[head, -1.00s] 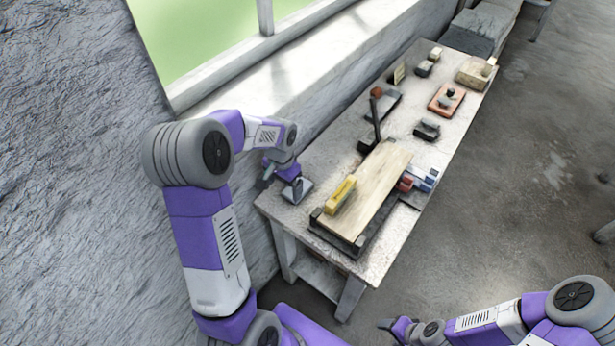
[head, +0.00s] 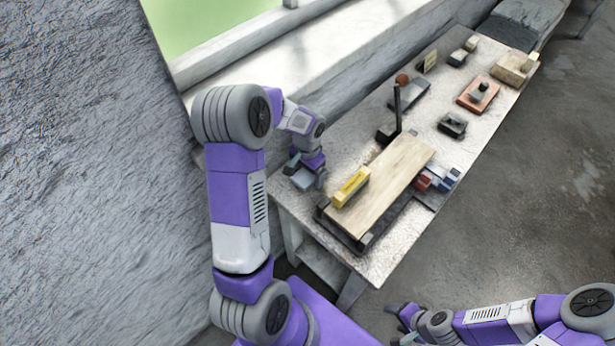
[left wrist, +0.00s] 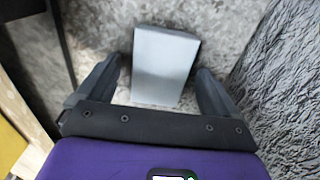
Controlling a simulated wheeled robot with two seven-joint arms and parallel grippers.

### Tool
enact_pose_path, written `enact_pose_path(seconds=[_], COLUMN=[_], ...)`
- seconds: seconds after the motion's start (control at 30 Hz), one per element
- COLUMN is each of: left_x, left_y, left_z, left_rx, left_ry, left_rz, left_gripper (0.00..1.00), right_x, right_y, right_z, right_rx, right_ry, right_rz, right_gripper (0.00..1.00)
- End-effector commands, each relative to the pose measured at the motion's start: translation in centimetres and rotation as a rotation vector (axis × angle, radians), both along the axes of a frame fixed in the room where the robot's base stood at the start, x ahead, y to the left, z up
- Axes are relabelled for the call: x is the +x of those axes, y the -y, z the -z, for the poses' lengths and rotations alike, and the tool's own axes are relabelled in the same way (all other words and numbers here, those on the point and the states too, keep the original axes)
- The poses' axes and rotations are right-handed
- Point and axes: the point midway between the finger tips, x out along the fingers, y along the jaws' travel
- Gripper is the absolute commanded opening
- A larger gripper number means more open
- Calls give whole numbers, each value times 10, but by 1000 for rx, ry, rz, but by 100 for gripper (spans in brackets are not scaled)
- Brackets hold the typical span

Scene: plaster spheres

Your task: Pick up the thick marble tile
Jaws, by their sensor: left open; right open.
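The thick marble tile is a pale grey block (left wrist: 164,62) in the left wrist view, lying on the mottled table top. In the head view only part of the tile (head: 301,183) shows at the table's near left, partly hidden by my left gripper (head: 309,172). In the left wrist view my left gripper (left wrist: 157,76) is open, with one finger on each side of the tile's near part. Gaps show between the fingers and the tile, and it is not gripped. My right gripper (head: 398,322) is open and empty, low at the bottom right, away from the table.
A wooden board (head: 385,190) with a yellow block (head: 351,186) on it lies right of the tile. A dark upright handle (head: 397,108) stands behind. Red and blue clamp-like parts (head: 437,180) sit right of the board. The window wall runs along the table's left side.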

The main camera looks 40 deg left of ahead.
Motion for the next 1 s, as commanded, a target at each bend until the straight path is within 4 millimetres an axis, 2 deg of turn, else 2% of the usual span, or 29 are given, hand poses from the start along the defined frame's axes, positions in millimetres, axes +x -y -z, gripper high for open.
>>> enact_pose_path(seconds=[0.17, 0.63, 0.87, 1.0], left_x=[0, 0, 1, 1], left_y=[0, 0, 0, 0], left_z=[0, -1, -2, -17], left_rx=[0, 0, 1, 2], left_ry=[1, 1, 2, 4], left_rz=[0, 0, 0, 0], left_gripper=[94, 22, 21, 21], right_x=[0, 0, 0, 0], right_y=[0, 0, 0, 0], right_z=[-1, -1, -1, -5], right_rx=[0, 0, 0, 0], right_ry=[0, 0, 0, 0], right_rz=[0, 0, 0, 0], right_gripper=[60, 60, 60, 60])
